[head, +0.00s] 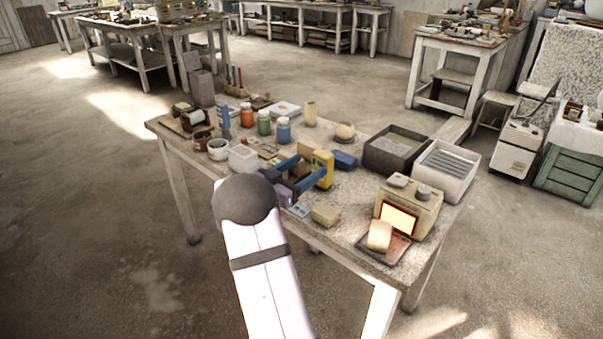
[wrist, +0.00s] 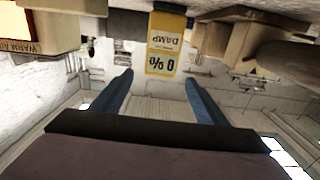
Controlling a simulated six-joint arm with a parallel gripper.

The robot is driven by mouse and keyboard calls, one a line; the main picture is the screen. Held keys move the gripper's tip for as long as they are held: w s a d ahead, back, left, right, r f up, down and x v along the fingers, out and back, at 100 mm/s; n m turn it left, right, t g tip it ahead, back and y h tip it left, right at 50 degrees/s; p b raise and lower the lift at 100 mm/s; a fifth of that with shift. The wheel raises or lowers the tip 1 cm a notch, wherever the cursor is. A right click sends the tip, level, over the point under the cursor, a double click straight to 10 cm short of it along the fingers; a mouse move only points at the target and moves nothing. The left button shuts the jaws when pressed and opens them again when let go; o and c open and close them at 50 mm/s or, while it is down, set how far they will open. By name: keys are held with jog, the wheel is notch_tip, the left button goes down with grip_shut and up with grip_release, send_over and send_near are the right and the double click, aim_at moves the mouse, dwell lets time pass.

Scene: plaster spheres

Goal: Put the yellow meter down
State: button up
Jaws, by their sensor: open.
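The yellow meter (head: 322,170) stands upright on the cluttered table, its base apparently on the tabletop. In the wrist view, which is upside down, its face (wrist: 163,52) reads "DAMP" and "0%". My gripper (head: 311,166) reaches low over the table with its two blue fingers spread apart, one on either side of the line to the meter. In the wrist view the open fingertips (wrist: 159,78) show gaps on both sides of the meter. It is at or just beyond the tips; how deep it sits between them is unclear.
A blue block (head: 344,160) lies just right of the meter, and a beige block (head: 326,215) lies in front. A dark tray (head: 370,160), a white tray (head: 420,185) and a beige heater box (head: 425,212) stand at right. Several jars and tubs crowd the left.

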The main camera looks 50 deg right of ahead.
jog(key=shift+w, duration=0.1)
jog(key=w+a+f+n+t+y, duration=0.2)
jog(key=w+a+n+t+y, duration=0.35)
jog(key=w+a+t, duration=0.45)
jog(key=w+a+f+n+y, duration=0.1)
jog(key=a+f+n+y, duration=0.2)
jog(key=a, duration=0.6)
jog(key=w+a+f+n+y, duration=0.1)
jog(key=a+n+y, duration=0.3)
jog(key=a, duration=0.6)
jog(key=s+a+f+n+g+y, duration=0.1)
jog(key=s+a+f+g+y, duration=0.15)
jog(key=s+a, duration=0.4)
jog(key=s+a+f+n+g+y, duration=0.2)
jog(key=s+a+f+y, duration=0.1)
jog(key=s+a, duration=0.35)
jog(key=s+a+f+n+g, duration=0.1)
jog(key=s+g, duration=0.1)
jog(key=s, duration=0.6)
jog(key=s+a+f+n+g, duration=0.1)
jog(key=s+a+f+g, duration=0.1)
jog(key=s, duration=0.7)
jog(key=shift+s+a+g, duration=0.15)
jog(key=shift+a+g, duration=0.15)
jog(key=shift+g, duration=0.45)
jog(key=shift+r+n, duration=0.1)
jog(key=shift+n, duration=0.15)
